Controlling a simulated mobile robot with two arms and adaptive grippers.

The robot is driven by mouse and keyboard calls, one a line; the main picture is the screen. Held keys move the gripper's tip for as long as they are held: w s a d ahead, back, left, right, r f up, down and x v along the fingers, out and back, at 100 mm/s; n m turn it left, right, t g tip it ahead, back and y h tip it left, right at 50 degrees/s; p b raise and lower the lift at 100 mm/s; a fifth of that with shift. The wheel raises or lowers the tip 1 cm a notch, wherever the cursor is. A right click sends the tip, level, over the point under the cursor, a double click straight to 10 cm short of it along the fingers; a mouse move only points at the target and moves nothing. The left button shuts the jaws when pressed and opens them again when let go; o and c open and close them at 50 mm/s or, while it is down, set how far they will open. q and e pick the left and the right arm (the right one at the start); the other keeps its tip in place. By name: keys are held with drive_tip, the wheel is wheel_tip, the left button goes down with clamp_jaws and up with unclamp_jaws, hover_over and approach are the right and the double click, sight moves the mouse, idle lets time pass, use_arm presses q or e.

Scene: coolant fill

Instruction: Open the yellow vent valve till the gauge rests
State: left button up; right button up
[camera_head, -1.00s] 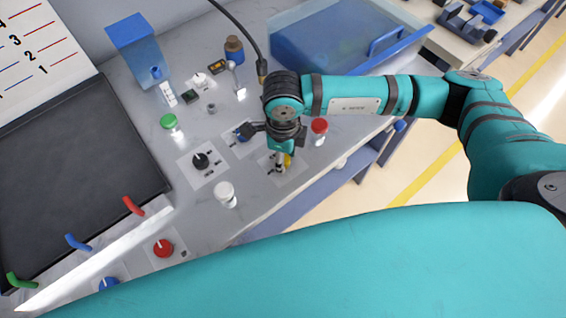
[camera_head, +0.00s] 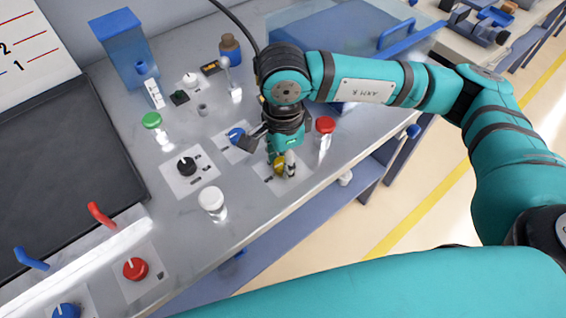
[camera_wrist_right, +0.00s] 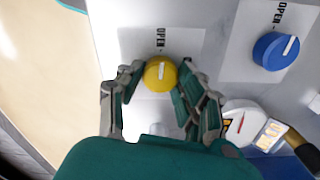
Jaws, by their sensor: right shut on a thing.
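The yellow vent valve knob (camera_head: 278,161) sits on a white plate near the bench's front edge. In the right wrist view, the yellow knob (camera_wrist_right: 160,73) has a white mark roughly in line with the OPEN lettering above it. My right gripper (camera_head: 281,166) points down at the knob. In the wrist view its fingers (camera_wrist_right: 159,82) stand on either side of the knob, shut on it. A round white gauge (camera_wrist_right: 238,125) with a red needle shows at the lower right, partly behind a finger. My left gripper is not in view.
A blue knob (camera_head: 236,134) and a black knob (camera_head: 186,165) sit beside the gripper. A red-capped post (camera_head: 325,125) stands close on its right, and a white-capped one (camera_head: 211,199) in front. A blue tank (camera_head: 125,42) and green-capped post (camera_head: 152,121) are behind.

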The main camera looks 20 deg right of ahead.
idle(0.4)
drive_tip(key=o, duration=1.1)
drive_tip(key=shift+o, duration=0.2)
wheel_tip(320, 180, up, 12)
